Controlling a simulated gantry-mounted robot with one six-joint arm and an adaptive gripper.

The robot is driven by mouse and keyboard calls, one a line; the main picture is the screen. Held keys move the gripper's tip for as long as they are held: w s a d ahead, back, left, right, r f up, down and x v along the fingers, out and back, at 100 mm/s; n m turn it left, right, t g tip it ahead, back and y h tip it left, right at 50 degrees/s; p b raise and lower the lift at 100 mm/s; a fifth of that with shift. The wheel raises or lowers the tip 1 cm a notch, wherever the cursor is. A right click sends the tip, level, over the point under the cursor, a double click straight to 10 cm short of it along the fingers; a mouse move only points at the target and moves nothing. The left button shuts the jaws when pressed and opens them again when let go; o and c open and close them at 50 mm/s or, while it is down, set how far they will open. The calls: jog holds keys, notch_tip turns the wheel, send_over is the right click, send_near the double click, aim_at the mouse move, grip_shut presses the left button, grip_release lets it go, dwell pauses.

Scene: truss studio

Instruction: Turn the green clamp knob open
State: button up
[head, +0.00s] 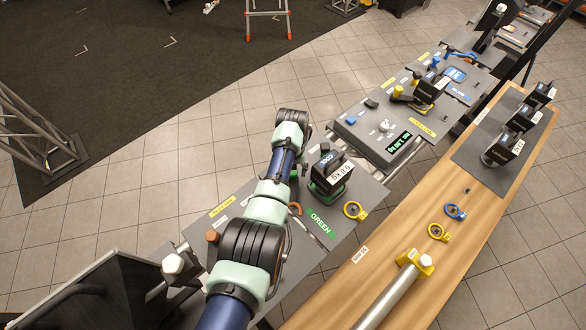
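The green station is a grey plate (345,222) with a green label reading GREEN (321,222). On it stands a black boxy unit with a handle and a white tag (330,170), seated in a green-edged base (328,194). My arm crosses in front of the left part of this plate. The green clamp knob cannot be made out clearly; it may be behind my arm or the black unit. A small orange-brown piece (296,208) shows just right of my arm. My gripper is hidden behind my own arm links, so its fingers and any contact cannot be seen.
A second grey plate (385,150) with a display and a yellow clamp (420,98) lies up and right. A wooden bench (400,255) on the right carries blue (455,211) and yellow (438,232) rings, a tube (390,300) and several black units. Tiled floor is open upper left.

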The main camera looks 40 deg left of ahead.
notch_tip(320, 180, up, 12)
dwell(0.6)
dwell(0.4)
